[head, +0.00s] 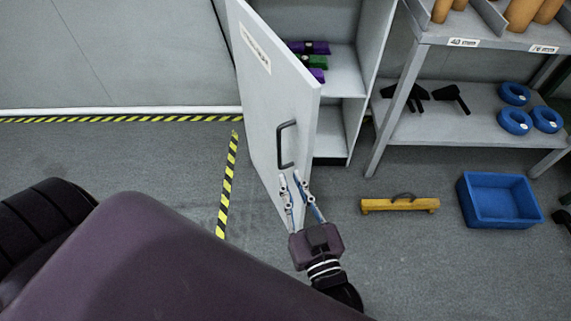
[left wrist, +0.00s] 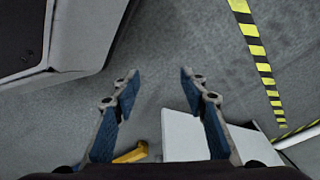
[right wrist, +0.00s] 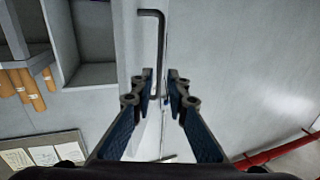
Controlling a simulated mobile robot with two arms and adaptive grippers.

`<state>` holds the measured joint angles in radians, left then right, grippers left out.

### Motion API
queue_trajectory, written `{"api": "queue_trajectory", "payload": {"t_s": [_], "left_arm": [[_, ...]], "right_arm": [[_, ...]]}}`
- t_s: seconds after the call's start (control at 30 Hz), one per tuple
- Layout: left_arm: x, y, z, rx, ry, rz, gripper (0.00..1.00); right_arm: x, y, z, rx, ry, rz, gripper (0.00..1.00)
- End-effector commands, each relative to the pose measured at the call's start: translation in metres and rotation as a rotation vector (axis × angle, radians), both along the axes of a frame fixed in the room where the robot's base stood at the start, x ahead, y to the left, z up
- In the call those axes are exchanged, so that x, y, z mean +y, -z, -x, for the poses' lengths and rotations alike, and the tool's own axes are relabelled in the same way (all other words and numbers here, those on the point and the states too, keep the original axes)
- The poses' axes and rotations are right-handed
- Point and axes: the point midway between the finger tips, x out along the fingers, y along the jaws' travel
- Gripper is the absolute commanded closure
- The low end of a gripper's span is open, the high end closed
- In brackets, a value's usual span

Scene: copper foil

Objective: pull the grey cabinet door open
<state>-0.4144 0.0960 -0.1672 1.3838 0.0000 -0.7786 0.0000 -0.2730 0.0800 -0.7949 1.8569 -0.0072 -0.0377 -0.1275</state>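The grey cabinet door (head: 262,100) stands partly open in the head view, swung out from the cabinet, with a dark bar handle (head: 283,146) on its face. My right gripper (head: 290,174) is just below the handle, near the door's free edge. In the right wrist view the handle (right wrist: 160,45) runs down toward the gap between the fingertips (right wrist: 160,80). The fingers are apart, and I see no clear grip on the bar. My left gripper (left wrist: 157,75) is open and empty above the floor, outside the head view.
Inside the cabinet (head: 345,75), purple and green items lie on a shelf. A metal rack (head: 450,120) stands to the right. A yellow bar with a handle (head: 400,205) and a blue crate (head: 499,222) are on the floor. Floor left of the door is clear, with striped tape (head: 228,185).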

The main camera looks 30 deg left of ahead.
Motion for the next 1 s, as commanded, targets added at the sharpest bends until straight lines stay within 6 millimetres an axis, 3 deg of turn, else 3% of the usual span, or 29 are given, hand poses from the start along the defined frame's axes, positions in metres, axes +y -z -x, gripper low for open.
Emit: {"api": "queue_trajectory", "payload": {"t_s": [0.2, 0.47, 0.63, 0.77, 1.0], "left_arm": [[0.0, 0.0, 0.0, 0.001, 0.0, 0.0, 0.6], [0.0, 0.0, 0.001, 0.001, 0.0, -0.001, 0.6], [0.0, -0.002, -0.002, -0.001, 0.0, -0.001, 0.6], [-0.002, -0.022, -0.02, -0.023, -0.003, 0.002, 0.6], [-0.006, -0.077, -0.046, -0.054, -0.01, 0.005, 0.6]], "right_arm": [[-0.012, -0.001, 0.012, -0.001, 0.0, 0.0, 0.86], [-0.013, -0.001, 0.013, -0.002, 0.0, -0.001, 0.86], [-0.019, 0.008, 0.006, 0.04, 0.002, -0.018, 1.0], [-0.037, 0.03, -0.013, 0.181, 0.005, -0.088, 1.0], [-0.078, 0.065, -0.055, 0.567, -0.013, -0.311, 1.0]]}}
